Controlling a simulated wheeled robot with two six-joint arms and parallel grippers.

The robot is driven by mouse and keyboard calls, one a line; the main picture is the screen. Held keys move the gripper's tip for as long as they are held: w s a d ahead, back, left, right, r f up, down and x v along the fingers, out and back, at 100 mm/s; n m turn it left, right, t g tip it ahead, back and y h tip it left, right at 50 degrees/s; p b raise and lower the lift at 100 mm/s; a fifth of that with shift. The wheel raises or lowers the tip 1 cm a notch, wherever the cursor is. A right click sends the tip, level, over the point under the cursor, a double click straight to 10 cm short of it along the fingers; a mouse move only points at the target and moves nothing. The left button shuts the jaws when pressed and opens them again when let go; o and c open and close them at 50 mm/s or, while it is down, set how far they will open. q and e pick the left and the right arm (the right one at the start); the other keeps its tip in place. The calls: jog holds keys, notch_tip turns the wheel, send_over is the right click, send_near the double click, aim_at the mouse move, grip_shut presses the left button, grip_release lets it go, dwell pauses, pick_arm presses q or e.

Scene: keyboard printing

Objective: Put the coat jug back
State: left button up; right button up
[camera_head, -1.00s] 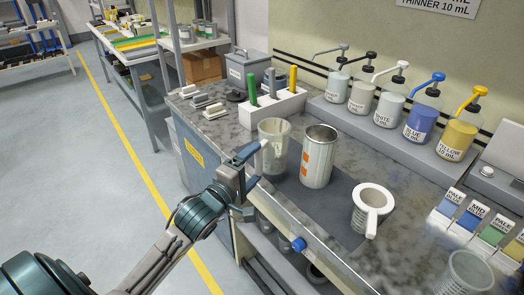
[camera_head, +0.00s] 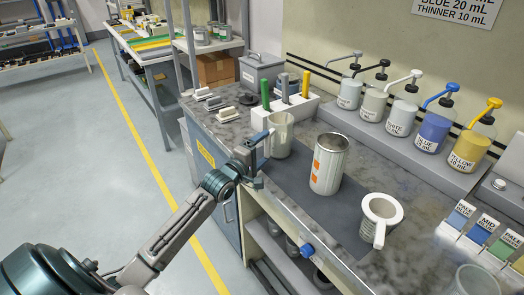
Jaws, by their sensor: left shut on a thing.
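A translucent pale jug (camera_head: 282,138) is upright at the back left of the bench, just in front of the white tool holder. My left gripper (camera_head: 262,146) is at the jug's left side and shut on its handle, which the fingers partly hide. I cannot tell whether the jug's base touches the bench. A metal can (camera_head: 329,165) with orange marks stands to the right of the jug. A second jug, with a white funnel-like top (camera_head: 381,213), stands further right. My right gripper is not in view.
The white holder (camera_head: 295,108) carries green, grey and yellow handled tools. A row of pump bottles (camera_head: 400,118) stands on a ledge at the back. Small blocks (camera_head: 218,103) lie at the left. The dark mat (camera_head: 290,180) is bare in front of the jug.

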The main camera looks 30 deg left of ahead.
pick_arm(q)
jog(key=shift+f, duration=0.3)
jog(key=o, duration=1.4)
jog(key=shift+f, duration=0.15)
jog(key=s+a, duration=0.1)
jog(key=s, duration=1.1)
